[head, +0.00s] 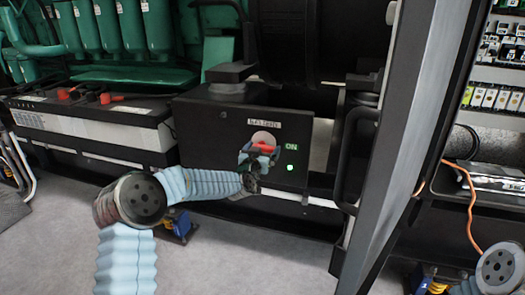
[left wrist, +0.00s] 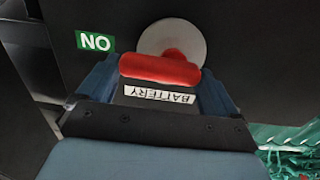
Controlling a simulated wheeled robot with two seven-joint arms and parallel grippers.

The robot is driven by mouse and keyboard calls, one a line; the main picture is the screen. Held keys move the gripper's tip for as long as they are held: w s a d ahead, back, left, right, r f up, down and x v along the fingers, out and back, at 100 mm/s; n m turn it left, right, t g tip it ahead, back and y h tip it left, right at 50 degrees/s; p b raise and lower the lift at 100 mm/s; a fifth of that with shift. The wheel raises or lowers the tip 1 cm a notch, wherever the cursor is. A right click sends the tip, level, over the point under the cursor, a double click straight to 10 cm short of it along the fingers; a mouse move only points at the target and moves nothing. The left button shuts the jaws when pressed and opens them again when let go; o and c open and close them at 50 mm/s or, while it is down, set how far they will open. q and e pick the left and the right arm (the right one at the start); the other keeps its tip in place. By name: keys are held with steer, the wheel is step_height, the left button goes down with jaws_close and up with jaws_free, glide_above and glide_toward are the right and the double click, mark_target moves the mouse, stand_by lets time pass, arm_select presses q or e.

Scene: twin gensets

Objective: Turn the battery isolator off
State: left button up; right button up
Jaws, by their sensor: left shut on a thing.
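The battery isolator is a red handle (head: 266,148) on a pale round disc (head: 263,137), on the front of a black box (head: 215,135). A green ON label (head: 291,147) and a lit green lamp (head: 290,168) are to its right. My left gripper (head: 258,156) is at the handle and partly covers it. In the left wrist view, the red handle (left wrist: 160,69) lies crosswise between the blue fingers of my left gripper (left wrist: 155,88), which is shut on it. A BATTERY tag (left wrist: 159,94) shows upside down beside it. My right gripper is out of view.
A battery with red terminal covers (head: 68,94) stands left of the box. A slanted dark frame post (head: 408,140) stands to the right, with an orange cable (head: 470,205) beyond it. The grey floor (head: 260,250) in front is mostly clear.

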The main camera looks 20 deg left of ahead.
arm_select(q)
steer(key=shift+d+f+m+b, duration=0.1)
steer(key=shift+f+m+b, duration=0.1)
steer(key=shift+m+b, duration=1.1)
steer(key=shift+a+f+m+b, duration=0.2)
steer(key=shift+m+b, duration=1.6)
steer(key=shift+m, duration=0.75)
steer(key=shift+a+f+m+b, duration=0.2)
steer(key=shift+m+b, duration=1.55)
steer(key=shift+m, duration=0.85)
steer(key=shift+a+f+m+b, duration=0.1)
steer(key=shift+f+m+b, duration=0.1)
steer(key=shift+m+b, duration=2)
steer(key=shift+m+p, duration=0.35)
steer(key=shift+m, duration=0.1)
steer(key=o, duration=0.7)
